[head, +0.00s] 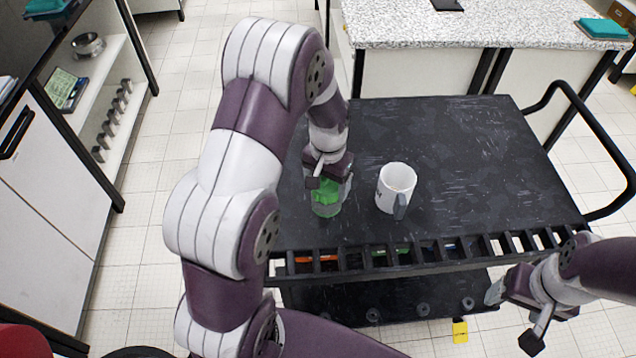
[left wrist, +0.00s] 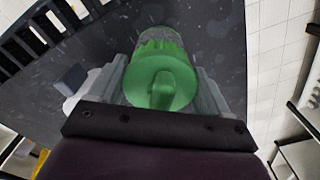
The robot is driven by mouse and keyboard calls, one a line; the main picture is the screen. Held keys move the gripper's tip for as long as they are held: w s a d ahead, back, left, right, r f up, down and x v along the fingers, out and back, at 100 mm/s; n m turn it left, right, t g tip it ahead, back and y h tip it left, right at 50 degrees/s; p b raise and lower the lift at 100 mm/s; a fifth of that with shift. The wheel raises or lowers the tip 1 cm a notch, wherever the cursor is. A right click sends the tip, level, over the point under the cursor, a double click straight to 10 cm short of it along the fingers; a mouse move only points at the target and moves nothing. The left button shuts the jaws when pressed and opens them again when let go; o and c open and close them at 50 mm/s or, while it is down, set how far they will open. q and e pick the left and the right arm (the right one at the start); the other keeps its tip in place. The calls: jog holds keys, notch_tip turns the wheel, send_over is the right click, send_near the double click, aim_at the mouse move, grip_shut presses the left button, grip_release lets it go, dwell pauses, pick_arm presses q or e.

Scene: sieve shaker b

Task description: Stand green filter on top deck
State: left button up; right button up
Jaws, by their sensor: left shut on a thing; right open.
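The green filter (head: 326,194) is at the left part of the black top deck (head: 480,170) of the cart. It is upright, with a green top and a clear lower part. My left gripper (head: 328,180) is shut on it from above. In the left wrist view the filter (left wrist: 163,80) sits between the two fingers. Its base seems to be at the deck surface, but I cannot tell whether it touches. My right gripper (head: 512,312) is open and empty at the lower right, beyond the near edge of the cart.
A white mug (head: 396,187) stands on the deck just right of the filter. A slotted rail (head: 430,254) runs along the near edge, with coloured things behind it on a lower level. The deck's right and far parts are clear. A speckled counter (head: 450,25) stands behind.

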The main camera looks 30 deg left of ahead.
pick_arm(q)
jog(key=a+f, duration=0.1)
jog(key=f, duration=0.1)
jog(key=a+f, duration=0.2)
jog(key=a+f+p, duration=0.1)
jog(key=f, duration=0.1)
jog(key=shift+w+a+f, duration=0.2)
jog(key=shift+a+f, duration=0.1)
jog(key=shift+w+a+f, duration=0.1)
jog(key=shift+w+f, duration=0.1)
jog(key=shift+s, duration=0.15)
jog(key=o, duration=1.3)
jog(key=shift+f, duration=0.1)
jog(key=shift+c, duration=0.2)
notch_tip(320, 180, up, 12)
jog(key=b, duration=0.1)
jog(key=s+d+r, duration=0.1)
jog(key=s+d, duration=0.3)
jog(key=s, duration=0.2)
jog(key=s+d+r+t, duration=0.1)
jog(key=s+d+r, duration=0.1)
jog(key=s+d, duration=0.3)
jog(key=shift+s, duration=1.2)
